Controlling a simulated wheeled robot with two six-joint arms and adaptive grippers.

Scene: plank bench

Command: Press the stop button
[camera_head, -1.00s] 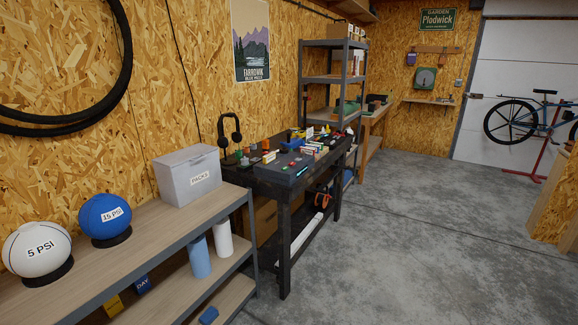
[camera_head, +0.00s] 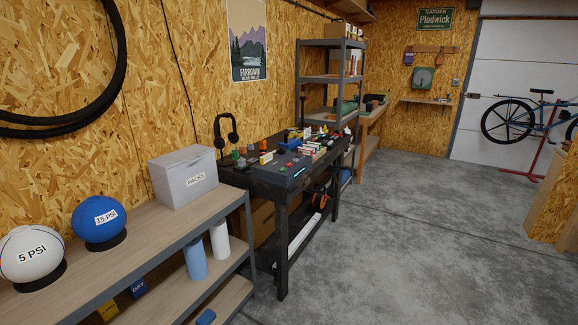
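A dark bench (camera_head: 262,181) stands against the wall near the middle of the head view, crowded with small coloured objects. A dark grey box or panel (camera_head: 285,177) lies near its front edge, with small coloured spots on top that are too small to make out. I cannot tell which of these, if any, is the stop button. Neither of my grippers is in view.
A wooden shelf unit (camera_head: 135,256) at the left front bears a white ball (camera_head: 30,251), a blue ball (camera_head: 97,219) and a grey bin (camera_head: 184,179). A metal rack (camera_head: 330,79) stands behind the bench. The concrete floor (camera_head: 400,240) at right is clear.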

